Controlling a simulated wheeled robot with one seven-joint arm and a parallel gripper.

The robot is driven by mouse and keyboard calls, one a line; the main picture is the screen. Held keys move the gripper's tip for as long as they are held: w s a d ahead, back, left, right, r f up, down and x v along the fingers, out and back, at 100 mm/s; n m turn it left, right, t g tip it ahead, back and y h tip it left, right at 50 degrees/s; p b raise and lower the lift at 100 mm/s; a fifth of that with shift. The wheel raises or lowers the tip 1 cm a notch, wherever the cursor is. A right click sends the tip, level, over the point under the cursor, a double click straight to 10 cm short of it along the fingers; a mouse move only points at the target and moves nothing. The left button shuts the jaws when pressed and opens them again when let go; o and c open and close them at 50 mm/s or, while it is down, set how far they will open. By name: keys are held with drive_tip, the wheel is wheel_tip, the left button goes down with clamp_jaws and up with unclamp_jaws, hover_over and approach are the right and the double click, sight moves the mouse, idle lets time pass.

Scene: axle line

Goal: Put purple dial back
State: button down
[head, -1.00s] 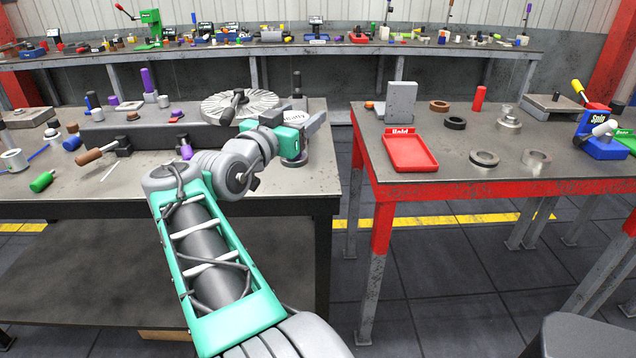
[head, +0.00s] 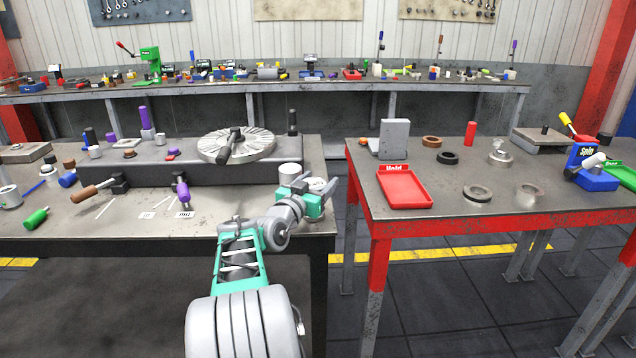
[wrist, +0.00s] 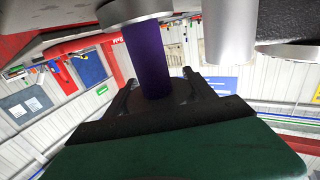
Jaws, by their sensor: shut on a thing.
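In the wrist view my gripper (wrist: 160,92) is shut on a dark purple cylinder, which I take to be the purple dial (wrist: 145,55). A round silver end or plate (wrist: 128,11) lies at its far end; I cannot tell whether it is part of the dial. The held dial is hidden there behind the gripper.
A grey raised block (head: 235,171) carries a slotted round plate (head: 237,146) and an upright purple rod (head: 145,117). The red "Hold" tray (head: 405,190) is on the right table, across a gap.

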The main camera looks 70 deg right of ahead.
drive_tip(key=shift+f+b, duration=0.15)
drive_tip(key=shift+b, duration=0.15)
drive_tip(key=shift+c, duration=1.6)
unclamp_jaws()
drive_tip(key=shift+r+p, duration=0.3)
drive_tip(key=shift+p, duration=0.05)
drive_tip(key=a+b, duration=0.1)
drive_tip(key=a, duration=1.1)
drive_tip(key=shift+w+f, duration=0.15)
drive_tip(key=shift+w, duration=0.05)
